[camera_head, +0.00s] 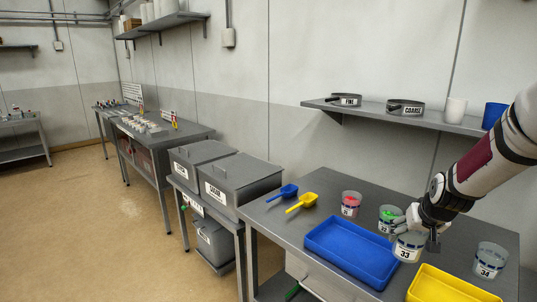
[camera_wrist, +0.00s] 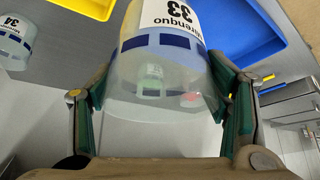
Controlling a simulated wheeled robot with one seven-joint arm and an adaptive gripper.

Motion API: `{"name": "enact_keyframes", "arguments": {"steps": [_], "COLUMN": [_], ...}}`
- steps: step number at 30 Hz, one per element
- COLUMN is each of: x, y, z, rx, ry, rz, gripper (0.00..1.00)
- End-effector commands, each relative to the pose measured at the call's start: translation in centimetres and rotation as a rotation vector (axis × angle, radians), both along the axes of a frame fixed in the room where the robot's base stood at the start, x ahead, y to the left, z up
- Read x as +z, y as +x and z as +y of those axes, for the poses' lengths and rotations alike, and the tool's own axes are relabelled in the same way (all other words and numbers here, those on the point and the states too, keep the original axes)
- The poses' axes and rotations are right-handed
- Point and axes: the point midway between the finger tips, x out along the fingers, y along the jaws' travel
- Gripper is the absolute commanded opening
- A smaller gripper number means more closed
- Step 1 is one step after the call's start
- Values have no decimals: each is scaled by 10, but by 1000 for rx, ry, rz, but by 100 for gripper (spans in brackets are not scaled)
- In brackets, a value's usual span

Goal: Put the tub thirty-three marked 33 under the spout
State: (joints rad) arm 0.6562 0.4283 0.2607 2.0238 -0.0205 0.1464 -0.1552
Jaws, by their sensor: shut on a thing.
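The tub thirty-three (camera_head: 407,247) is a clear cup with a white label marked 33 and a blue band. It is at the right bench, between the blue and yellow trays. My gripper (camera_head: 428,228) is shut on it from the back right. In the wrist view the tub (camera_wrist: 160,65) sits between the two green-padded fingers of my gripper (camera_wrist: 168,92) and looks empty. I cannot tell whether its base touches the bench. I cannot make out a spout in either view.
Tub 34 (camera_head: 490,260) stands right of the held tub. A tub with red contents (camera_head: 351,205) and one with green contents (camera_head: 388,222) stand behind-left. A blue tray (camera_head: 320,246), yellow tray (camera_head: 425,285) and two scoops (camera_head: 302,202) share the bench. A shelf (camera_head: 375,110) hangs above.

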Motion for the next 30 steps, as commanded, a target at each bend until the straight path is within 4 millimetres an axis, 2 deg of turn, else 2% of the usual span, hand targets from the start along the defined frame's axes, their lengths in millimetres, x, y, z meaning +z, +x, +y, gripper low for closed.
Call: {"name": "enact_keyframes", "arguments": {"steps": [1,6,12,15,21,25,30], "x": [-14,-45,-77,-89,-102,-114,-146], "y": [9,19,17,13,6,-3,-28], "z": [25,93,163,188,217,223,222], "rx": [32,111,194,227,264,271,269], "ry": [2,1,-3,-7,-11,-13,-15], "rz": [3,4,3,-1,-4,0,4], "gripper": [44,44,44,44,44,44,44]}}
